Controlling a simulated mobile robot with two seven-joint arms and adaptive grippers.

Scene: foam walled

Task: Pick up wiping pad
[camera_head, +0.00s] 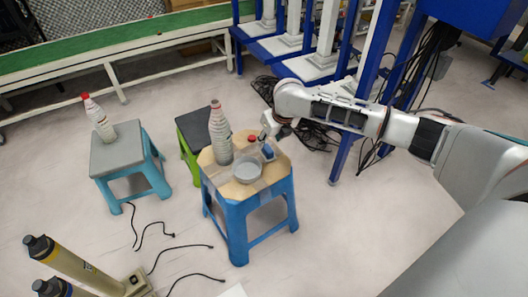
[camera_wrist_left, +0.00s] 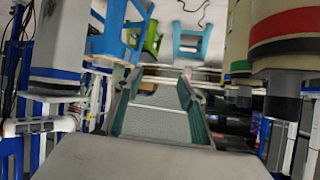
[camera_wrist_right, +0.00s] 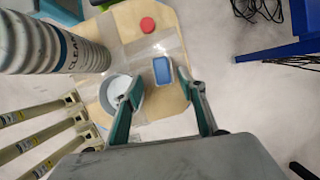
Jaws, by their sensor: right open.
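The wiping pad, a small blue block with a pale rim (camera_wrist_right: 162,70), lies on the wooden top of a blue stool (camera_wrist_right: 172,27). In the head view the pad (camera_head: 267,152) is at the right part of the stool top, partly covered by my right gripper (camera_head: 268,136). In the right wrist view my right gripper (camera_wrist_right: 162,80) is open and empty, with the pad between and just beyond its fingertips. My left gripper (camera_wrist_left: 162,82) shows only in its wrist view, open and with nothing between its fingers.
A grey bowl (camera_head: 247,169), a ribbed bottle (camera_head: 221,135) and a red cap (camera_head: 252,138) share the stool top. The bowl is close to one right finger. A grey-topped stool (camera_head: 115,148) bears a red-capped bottle (camera_head: 99,118). Cables (camera_head: 155,240) lie on the floor.

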